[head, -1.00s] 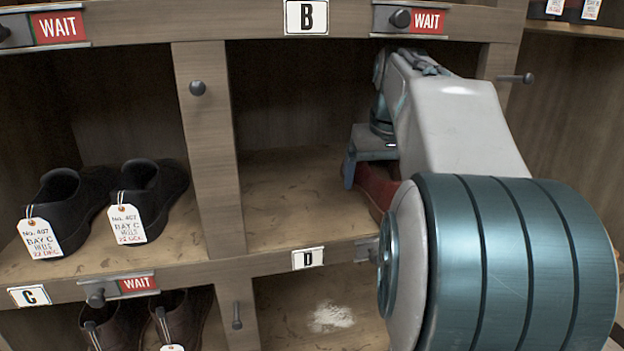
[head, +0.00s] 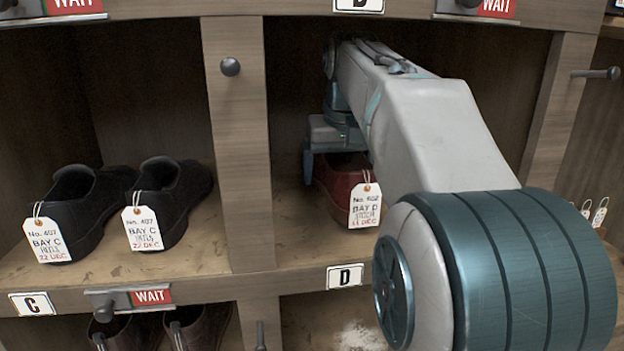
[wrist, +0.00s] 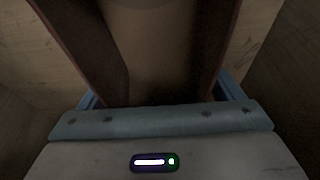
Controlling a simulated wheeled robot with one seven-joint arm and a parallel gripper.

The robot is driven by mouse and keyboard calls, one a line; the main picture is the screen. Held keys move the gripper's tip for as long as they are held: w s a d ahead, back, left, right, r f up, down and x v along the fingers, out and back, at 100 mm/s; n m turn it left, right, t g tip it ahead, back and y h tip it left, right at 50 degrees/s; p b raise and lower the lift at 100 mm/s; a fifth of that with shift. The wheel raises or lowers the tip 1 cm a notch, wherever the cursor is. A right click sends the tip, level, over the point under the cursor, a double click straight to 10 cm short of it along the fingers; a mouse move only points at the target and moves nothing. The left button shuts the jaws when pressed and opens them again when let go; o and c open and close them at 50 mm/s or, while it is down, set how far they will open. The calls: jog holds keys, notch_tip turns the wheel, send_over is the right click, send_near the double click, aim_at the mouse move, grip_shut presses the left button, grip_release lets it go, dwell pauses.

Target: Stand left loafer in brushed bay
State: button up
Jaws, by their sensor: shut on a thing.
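A dark red loafer (head: 336,188) is inside the bay above the D label (head: 345,276), towards its left side. Its white tag (head: 364,205) reads No. 402, Bay D, stitch. It looks upright, toe end towards the front. I cannot tell whether its sole rests on the bay floor. My gripper (head: 334,158) is shut on the loafer from behind and above, with one blue finger showing at its left. In the wrist view the shoe's red-brown sides and tan inside (wrist: 160,60) lie between the fingers. My arm hides the bay's right part.
A wooden post (head: 238,150) with a dark knob divides this bay from the left one. There, two black shoes (head: 170,200) stand with Bay C tags. The lower right bay has a pale powdery patch (head: 360,338). A peg (head: 597,73) sticks out at right.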

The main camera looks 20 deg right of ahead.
aim_at(309, 194)
jog(key=shift+w+a, duration=0.2)
jog(key=shift+a, duration=0.5)
jog(key=a, duration=0.2)
jog(key=w+a, duration=0.1)
jog(key=shift+a, duration=0.4)
jog(key=shift+d+f+b, duration=0.1)
jog(key=shift+f+b, duration=0.2)
jog(key=shift+f, duration=0.35)
jog(key=shift+d, duration=0.1)
jog(key=shift+f, duration=0.1)
